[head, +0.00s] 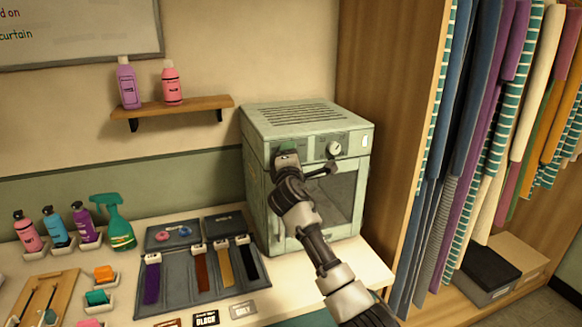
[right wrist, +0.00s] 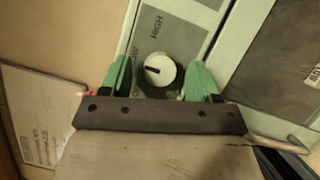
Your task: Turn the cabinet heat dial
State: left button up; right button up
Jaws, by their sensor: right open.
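The pale green cabinet (head: 352,193) stands on the counter, its door shut. In the right wrist view a white round dial (right wrist: 160,70) with a dark pointer mark sits on a dark green panel marked HIGH. My right gripper (right wrist: 159,80) is open, with one green fingertip on each side of the dial. I see no clear contact between them. In the head view my right gripper (head: 287,158) is in front of the upper left of the cabinet and hides part of its panel. A white round knob or gauge (head: 334,148) shows right of it. My left gripper is not in view.
A tool case (head: 180,272) with several coloured strips lies on the counter left of the cabinet. Several bottles (head: 55,226) and small trays stand further left. A wooden wardrobe side (head: 385,120) with hanging cloths rises at the right. A shelf (head: 180,107) holds two bottles above.

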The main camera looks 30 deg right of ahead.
jog(key=b+v, duration=0.2)
jog(key=v, duration=0.8)
jog(key=shift+s+a, duration=0.15)
jog(key=shift+a, duration=0.05)
jog(key=shift+f, duration=0.1)
